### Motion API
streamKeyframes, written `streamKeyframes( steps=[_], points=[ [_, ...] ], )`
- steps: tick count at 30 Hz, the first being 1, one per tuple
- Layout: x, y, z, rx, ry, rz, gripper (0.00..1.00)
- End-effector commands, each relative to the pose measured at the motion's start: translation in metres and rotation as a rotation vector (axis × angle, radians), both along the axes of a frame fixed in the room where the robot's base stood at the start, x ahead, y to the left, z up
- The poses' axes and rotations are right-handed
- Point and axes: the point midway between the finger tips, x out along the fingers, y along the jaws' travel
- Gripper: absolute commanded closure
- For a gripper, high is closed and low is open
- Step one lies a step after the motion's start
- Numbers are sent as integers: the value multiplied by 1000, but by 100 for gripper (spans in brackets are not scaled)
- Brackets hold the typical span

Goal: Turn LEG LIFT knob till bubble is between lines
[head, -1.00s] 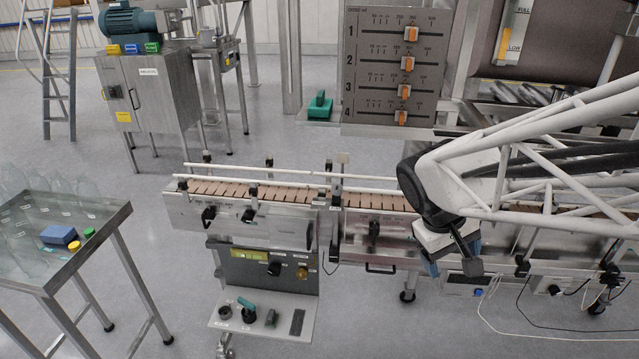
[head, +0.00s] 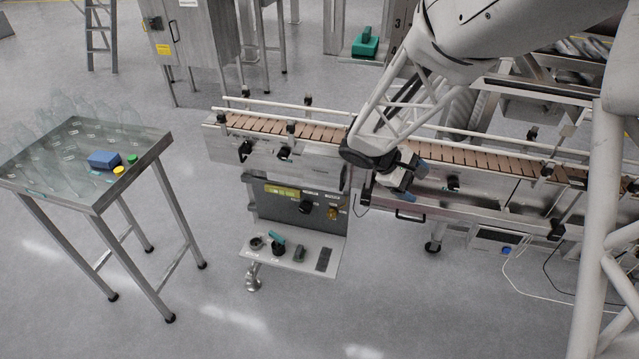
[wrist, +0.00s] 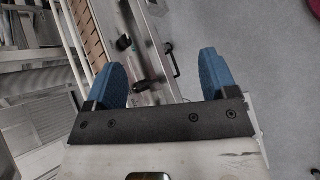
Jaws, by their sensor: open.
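A small shelf (head: 312,270) juts out below the control panel of the conveyor. It holds a round dark fitting (head: 257,243), a black knob with a teal handle (head: 278,242) and a smaller dark knob (head: 299,253). Their labels are too small to read, so I cannot tell which is LEG LIFT. No bubble or lines can be made out. My gripper (head: 417,182) is open and empty, up and to the right of the shelf, by the conveyor front. In the wrist view its blue fingers (wrist: 161,76) are spread apart, with the conveyor side beyond them.
The control panel (head: 283,207) has a lit display and knobs. The conveyor (head: 310,165) runs behind, with black clamps and a handle (head: 410,216) on its front. A side table (head: 160,150) with bottles and a blue block stands left. Floor before the shelf is clear.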

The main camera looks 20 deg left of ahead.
Motion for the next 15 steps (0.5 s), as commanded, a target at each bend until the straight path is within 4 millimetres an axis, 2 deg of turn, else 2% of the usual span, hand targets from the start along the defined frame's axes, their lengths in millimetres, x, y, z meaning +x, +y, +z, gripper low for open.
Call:
streamKeyframes(
  steps=[1, 6, 15],
  points=[
    [7, 10, -12, -27, 12, 33, 21],
    [30, 41, -43, -112, 35, 146, 21],
    [62, 102, -106, -260, 66, 350, 21]
  ],
)
